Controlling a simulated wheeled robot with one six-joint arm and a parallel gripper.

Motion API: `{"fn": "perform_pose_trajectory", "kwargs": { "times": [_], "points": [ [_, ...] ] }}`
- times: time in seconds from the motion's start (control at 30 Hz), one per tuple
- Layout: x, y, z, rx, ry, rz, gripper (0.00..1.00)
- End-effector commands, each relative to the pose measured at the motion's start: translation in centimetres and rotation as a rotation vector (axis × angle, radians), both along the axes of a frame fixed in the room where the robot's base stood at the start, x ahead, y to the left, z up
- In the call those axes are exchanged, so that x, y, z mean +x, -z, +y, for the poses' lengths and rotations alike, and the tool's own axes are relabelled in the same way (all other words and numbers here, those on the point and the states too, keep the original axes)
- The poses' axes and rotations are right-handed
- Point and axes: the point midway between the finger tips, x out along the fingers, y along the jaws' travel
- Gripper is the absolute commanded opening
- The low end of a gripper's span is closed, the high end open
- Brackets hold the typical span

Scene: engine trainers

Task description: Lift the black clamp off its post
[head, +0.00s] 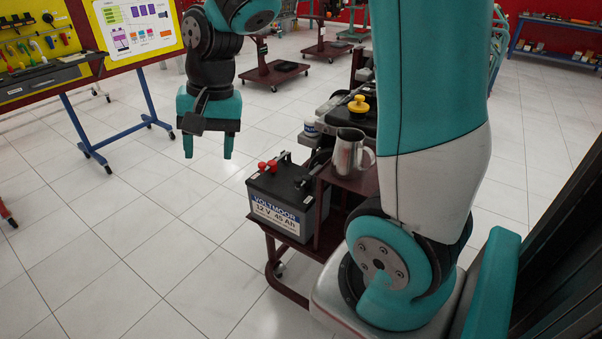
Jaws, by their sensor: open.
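The car battery (283,217), grey with a black top and a white label reading 12 V 45 Ah, sits on a dark red trolley. A red clamp (267,166) shows at the left of its top. A small dark shape on the right of its top looks like the black clamp (303,183), but it blends into the black lid, and I cannot make out its post. My gripper (208,150) hangs to the left of the battery and higher in the picture, pointing down. Its two teal fingers are apart with nothing between them.
A tool board on a blue-legged stand (100,153) is at left. The tiled floor at lower left is clear.

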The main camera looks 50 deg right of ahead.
Motion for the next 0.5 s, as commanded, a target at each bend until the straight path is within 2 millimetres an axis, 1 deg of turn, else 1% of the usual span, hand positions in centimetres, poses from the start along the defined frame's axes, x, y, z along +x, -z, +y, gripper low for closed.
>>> {"fn": "perform_pose_trajectory", "kwargs": {
  "times": [0.03,0.07,0.1,0.17,0.2,0.23,0.3,0.33,0.4,0.5],
  "points": [
    [2.3,1.2,-4.7,-0.012,0.263,0.052,0.55],
    [3.2,1.9,-7.4,-0.019,0.421,0.078,0.55],
    [4.2,3.0,-10.9,-0.028,0.622,0.108,0.55],
    [4.9,4.5,-15.9,-0.039,0.895,0.147,0.55],
    [5.0,5.5,-18.8,-0.046,1.057,0.167,0.55],
    [4.9,6.2,-20.8,-0.050,1.163,0.180,0.55],
    [4.5,7.6,-24.4,-0.059,1.367,0.203,0.55],
    [4.3,8.1,-25.5,-0.061,1.434,0.211,0.55],
    [3.9,9.0,-27.4,-0.066,1.545,0.221,0.55],
    [3.6,9.9,-28.5,-0.069,1.614,0.227,0.55]
  ]
}}
